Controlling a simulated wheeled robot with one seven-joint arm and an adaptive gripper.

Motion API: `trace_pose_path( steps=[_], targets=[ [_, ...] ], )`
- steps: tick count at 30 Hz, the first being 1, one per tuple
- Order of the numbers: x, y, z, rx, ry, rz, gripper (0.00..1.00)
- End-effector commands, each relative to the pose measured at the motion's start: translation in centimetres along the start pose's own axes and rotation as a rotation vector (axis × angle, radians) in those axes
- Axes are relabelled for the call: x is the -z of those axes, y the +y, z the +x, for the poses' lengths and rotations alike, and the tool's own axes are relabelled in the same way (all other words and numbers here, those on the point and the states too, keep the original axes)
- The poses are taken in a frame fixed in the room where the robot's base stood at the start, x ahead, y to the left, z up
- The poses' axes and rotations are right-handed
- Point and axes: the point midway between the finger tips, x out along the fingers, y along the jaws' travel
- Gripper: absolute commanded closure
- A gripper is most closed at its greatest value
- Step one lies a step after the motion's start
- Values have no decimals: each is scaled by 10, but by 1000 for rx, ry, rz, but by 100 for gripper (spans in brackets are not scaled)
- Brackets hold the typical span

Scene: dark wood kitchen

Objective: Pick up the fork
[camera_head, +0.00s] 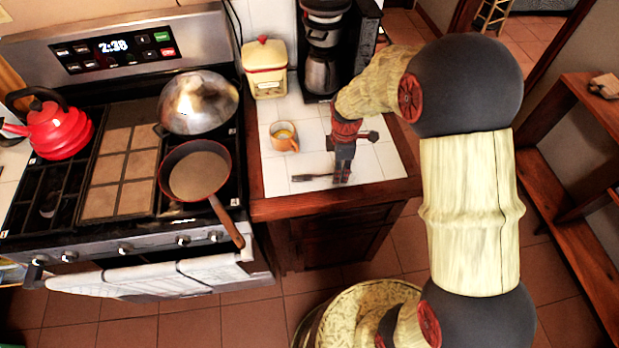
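The fork (312,177) is dark and lies near the front of the small white-tiled counter (279,185). Its tined end points left, and its handle runs right to my gripper. My gripper (342,181) points down at the handle's right end, with its fingertips at or very near the tile surface. The fingers look close together, but they are small and partly overlap the handle's end. I cannot tell whether they are around the fork or just beside it.
An orange mug (285,139) stands just behind the fork. A coffee maker (322,60) and a cream canister (265,70) stand at the counter's back. Left is the stove with a frying pan (198,176), a wok (198,103) and a red kettle (57,130).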

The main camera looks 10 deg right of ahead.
Motion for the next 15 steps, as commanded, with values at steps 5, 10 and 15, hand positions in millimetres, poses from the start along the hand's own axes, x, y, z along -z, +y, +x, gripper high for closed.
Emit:
trace_pose_path(
  steps=[5,10,15],
  targets=[
    [0,0,-1,-1,0,0,76],
    [0,0,-1,0,0,0,85],
    [0,0,-1,0,0,1,95]
  ],
)
